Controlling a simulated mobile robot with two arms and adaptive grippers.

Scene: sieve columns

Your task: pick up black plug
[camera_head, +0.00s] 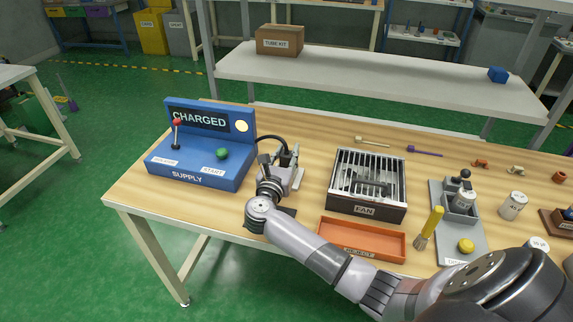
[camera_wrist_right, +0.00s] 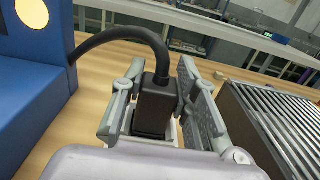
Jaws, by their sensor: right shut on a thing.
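The black plug (camera_wrist_right: 156,98) stands upright between the two fingers of my right gripper (camera_wrist_right: 160,112) in the right wrist view. A black cable curves from its top to the side of the blue supply box (camera_wrist_right: 35,80). My right gripper (camera_head: 281,172) is shut on the plug, just right of the supply box in the head view. The plug is mostly hidden there by the gripper, with the cable (camera_head: 272,139) showing above it. My left gripper is not in view.
The supply box (camera_head: 205,165) reads CHARGED and has a red-knobbed lever and a green button. The grilled fan box (camera_head: 367,210) stands close right of my gripper. An orange reject tray (camera_head: 340,246) lies in front of it. A grey fixture and small parts are farther right.

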